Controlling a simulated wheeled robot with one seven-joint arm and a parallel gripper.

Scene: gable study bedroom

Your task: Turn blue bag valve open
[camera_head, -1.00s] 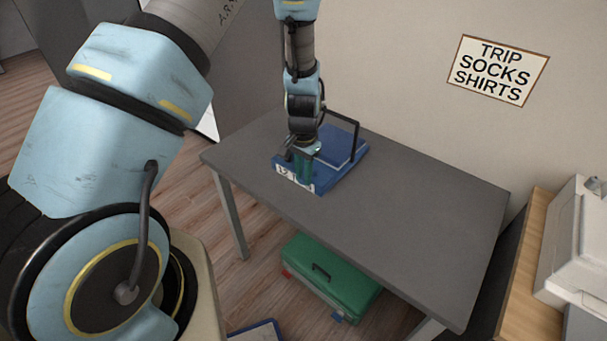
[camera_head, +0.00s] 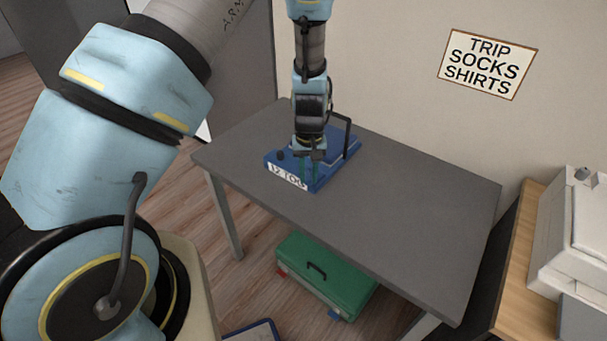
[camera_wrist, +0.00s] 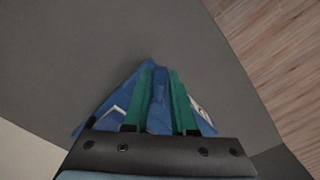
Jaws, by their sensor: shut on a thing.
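In the wrist view, my gripper (camera_wrist: 158,75) is shut on that strip of the blue bag (camera_wrist: 120,97). The fingers hide part of the bag.
The grey table (camera_head: 400,210) is clear to the right of the bag. A green case (camera_head: 325,278) stands on the floor beneath it. A wall sign (camera_head: 487,64) hangs behind. A white box (camera_head: 575,235) stands on a wooden surface at the right.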

